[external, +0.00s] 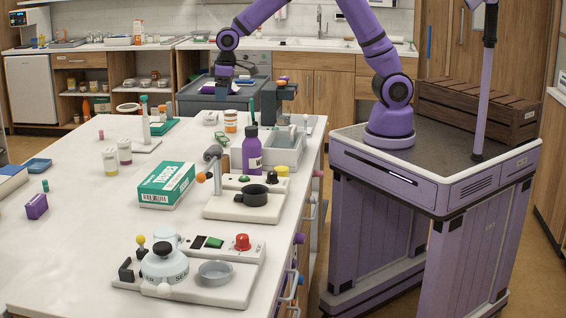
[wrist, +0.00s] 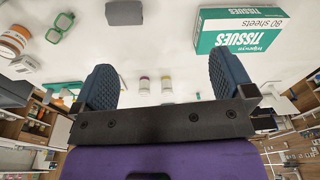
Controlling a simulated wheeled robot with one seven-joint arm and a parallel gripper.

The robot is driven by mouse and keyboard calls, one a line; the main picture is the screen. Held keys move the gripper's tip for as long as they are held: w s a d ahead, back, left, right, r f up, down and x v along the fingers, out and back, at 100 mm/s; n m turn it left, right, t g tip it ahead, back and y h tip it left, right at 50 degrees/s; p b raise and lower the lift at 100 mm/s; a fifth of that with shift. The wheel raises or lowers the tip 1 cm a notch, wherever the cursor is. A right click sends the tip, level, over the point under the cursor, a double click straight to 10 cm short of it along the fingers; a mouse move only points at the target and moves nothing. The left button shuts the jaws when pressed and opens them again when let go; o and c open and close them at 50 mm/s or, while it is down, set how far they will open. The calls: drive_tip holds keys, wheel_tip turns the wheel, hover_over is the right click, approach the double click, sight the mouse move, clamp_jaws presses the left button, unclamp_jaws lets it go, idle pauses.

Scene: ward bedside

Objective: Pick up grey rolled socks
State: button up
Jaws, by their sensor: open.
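The grey rolled socks appear as a small dark grey bundle (wrist: 124,12) at the top edge of the wrist view, lying on the white counter. My gripper (external: 223,92) hangs above the far part of the counter. In the wrist view my gripper (wrist: 163,75) has its two dark ribbed fingers wide apart with nothing between them. The bundle is beyond the fingers, apart from them.
A green and white tissue box (external: 167,184) stands on the counter (external: 75,240). A purple bottle (external: 251,150), an orange-and-white bottle (external: 231,120) and a grey tray (external: 287,150) are around the grey shape. Two small bottles (external: 124,151) stand to the left.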

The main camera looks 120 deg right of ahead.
drive_tip(key=m+g, duration=0.1)
drive_tip(key=m, duration=0.1)
hover_over(212, 147)
drive_tip(key=d, duration=0.1)
drive_tip(key=f, duration=1.5)
drive_tip(key=shift+w+f, duration=0.1)
drive_tip(key=shift+w, duration=0.2)
wheel_tip(212, 147, down, 5)
drive_tip(key=shift+f, duration=0.2)
drive_tip(key=shift+s+a+f, duration=0.15)
drive_tip(key=shift+s+f, duration=0.05)
drive_tip(key=shift+f, duration=1.15)
drive_tip(key=shift+s+a+f, duration=0.1)
drive_tip(key=shift+s+f, duration=0.1)
drive_tip(key=shift+f, duration=1.1)
drive_tip(key=shift+c, duration=0.5)
drive_tip(key=c, duration=0.5)
